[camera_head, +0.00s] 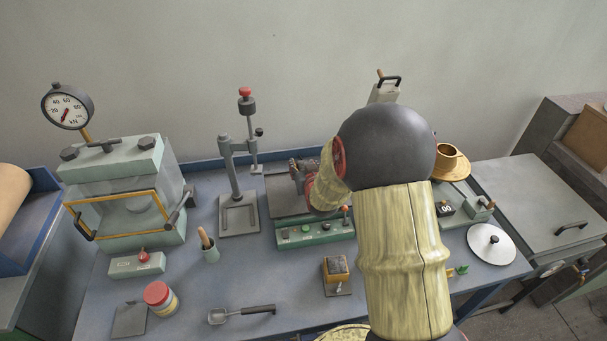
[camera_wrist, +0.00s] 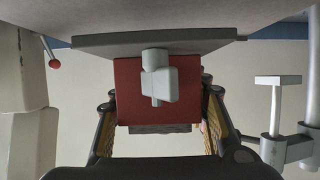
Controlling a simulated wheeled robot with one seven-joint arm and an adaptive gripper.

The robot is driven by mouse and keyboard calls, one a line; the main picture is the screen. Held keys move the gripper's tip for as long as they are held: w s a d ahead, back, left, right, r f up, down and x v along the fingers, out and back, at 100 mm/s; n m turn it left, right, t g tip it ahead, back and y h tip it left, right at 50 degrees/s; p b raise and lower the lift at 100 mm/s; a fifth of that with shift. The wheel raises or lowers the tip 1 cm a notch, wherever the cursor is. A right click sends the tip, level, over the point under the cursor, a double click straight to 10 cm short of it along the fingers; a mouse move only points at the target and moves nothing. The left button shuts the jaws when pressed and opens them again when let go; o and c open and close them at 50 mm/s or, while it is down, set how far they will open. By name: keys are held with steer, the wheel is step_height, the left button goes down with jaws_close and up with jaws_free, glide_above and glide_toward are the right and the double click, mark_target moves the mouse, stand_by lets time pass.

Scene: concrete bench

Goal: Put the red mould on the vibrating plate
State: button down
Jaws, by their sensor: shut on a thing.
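The red mould (camera_wrist: 130,85), with a grey clamp piece on its face, is between the two fingers of my gripper (camera_wrist: 160,97) in the wrist view, which appears upside down. A dark rough strip shows at its edge. The grey vibrating plate (camera_wrist: 90,42) borders the mould there; I cannot tell whether they touch. In the head view, the plate (camera_head: 285,197) sits on a green base with a control panel (camera_head: 315,231). My gripper (camera_head: 299,172) is over the plate, partly hidden by my arm. The mould is not clearly seen there.
A drop stand (camera_head: 237,190) rises left of the plate. A green press (camera_head: 125,195) with a gauge stands at far left. A round lid (camera_head: 491,245) lies right.

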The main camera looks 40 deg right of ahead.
steer(key=shift+w+d+f+b, duration=0.15)
steer(key=shift+f+b, duration=0.5)
steer(key=shift+f, duration=0.85)
steer(key=shift+f, duration=0.2)
steer(key=c, duration=1.1)
jaws_free()
steer(key=shift+o, duration=0.7)
